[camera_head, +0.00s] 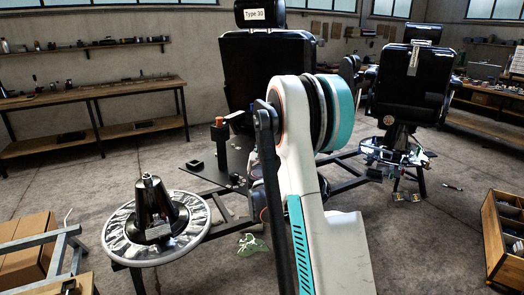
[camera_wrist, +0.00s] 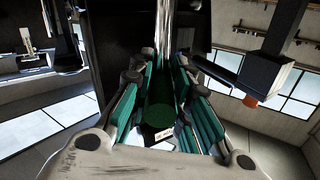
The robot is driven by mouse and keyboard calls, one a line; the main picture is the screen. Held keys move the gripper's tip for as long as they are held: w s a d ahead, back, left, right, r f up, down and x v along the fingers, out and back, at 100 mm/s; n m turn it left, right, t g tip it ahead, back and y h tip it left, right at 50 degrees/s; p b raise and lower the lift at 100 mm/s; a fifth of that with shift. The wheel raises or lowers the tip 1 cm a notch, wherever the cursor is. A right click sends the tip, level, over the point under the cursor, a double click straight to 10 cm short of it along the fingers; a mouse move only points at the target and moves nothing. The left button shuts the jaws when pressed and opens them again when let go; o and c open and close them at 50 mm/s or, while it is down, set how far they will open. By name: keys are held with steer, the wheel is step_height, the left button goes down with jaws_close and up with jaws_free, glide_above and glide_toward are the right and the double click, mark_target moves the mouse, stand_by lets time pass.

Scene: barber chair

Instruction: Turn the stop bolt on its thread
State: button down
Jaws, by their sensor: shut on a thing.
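In the wrist view my gripper (camera_wrist: 158,82) has its green-padded fingers on both sides of a shiny round rod (camera_wrist: 164,28), which I take to be the stop bolt. The rod runs from the top edge down between the pads, and its lower part looks green between them. The fingers are closed on it. Its thread cannot be made out. In the head view my own arm stands in front of the work area, and the gripper and bolt are hidden behind it.
An orange-capped black post (camera_head: 219,135) stands left of my arm; a black block with an orange end (camera_wrist: 270,75) is close right of the fingers. A large black chair back (camera_head: 262,70) stands behind. A round chair base (camera_head: 112,238) lies at left.

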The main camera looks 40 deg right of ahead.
steer(key=shift+f+b, duration=0.6)
steer(key=shift+f, duration=0.1)
steer(key=shift+r, duration=0.15)
stand_by(0.4)
